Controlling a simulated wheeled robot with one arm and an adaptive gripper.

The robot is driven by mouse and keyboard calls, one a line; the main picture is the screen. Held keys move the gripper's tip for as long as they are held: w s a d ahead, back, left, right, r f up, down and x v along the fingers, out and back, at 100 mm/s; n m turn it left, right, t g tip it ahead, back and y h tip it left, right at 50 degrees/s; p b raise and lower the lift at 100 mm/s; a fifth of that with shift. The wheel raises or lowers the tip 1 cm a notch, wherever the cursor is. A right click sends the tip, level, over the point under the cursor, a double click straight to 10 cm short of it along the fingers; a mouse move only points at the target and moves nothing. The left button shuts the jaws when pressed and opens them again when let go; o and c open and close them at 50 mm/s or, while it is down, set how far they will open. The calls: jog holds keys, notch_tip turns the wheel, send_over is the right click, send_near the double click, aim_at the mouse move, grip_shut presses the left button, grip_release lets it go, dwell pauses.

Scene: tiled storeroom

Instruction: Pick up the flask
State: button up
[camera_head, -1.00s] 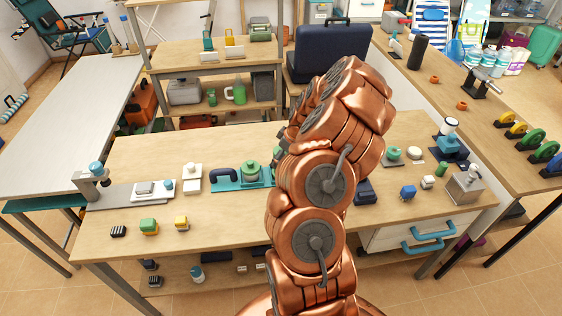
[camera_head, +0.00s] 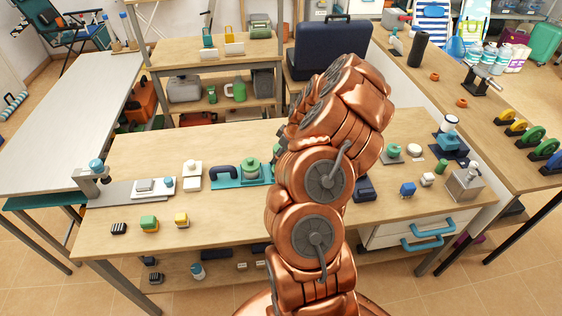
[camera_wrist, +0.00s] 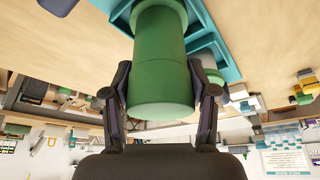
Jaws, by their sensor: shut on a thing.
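A green cylindrical flask (camera_wrist: 160,82) fills the middle of the wrist view. My gripper (camera_wrist: 159,66) has one dark finger on each side of it and is shut on it. A teal holder (camera_wrist: 228,68) shows beside and behind the flask; I cannot tell whether the two touch. In the head view my copper arm hides the gripper and the held flask, so the flask's height above the bench is unclear.
A wooden workbench (camera_head: 225,222) lies around my arm. A teal tray (camera_head: 227,184) carries a green-topped thing (camera_head: 251,166) left of the arm. Small blocks lie at the front left. A dark blue case (camera_head: 330,48) stands behind. A metal dispenser (camera_head: 465,182) stands at right.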

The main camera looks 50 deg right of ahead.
jog(key=shift+c, duration=0.6)
jog(key=shift+r, duration=0.1)
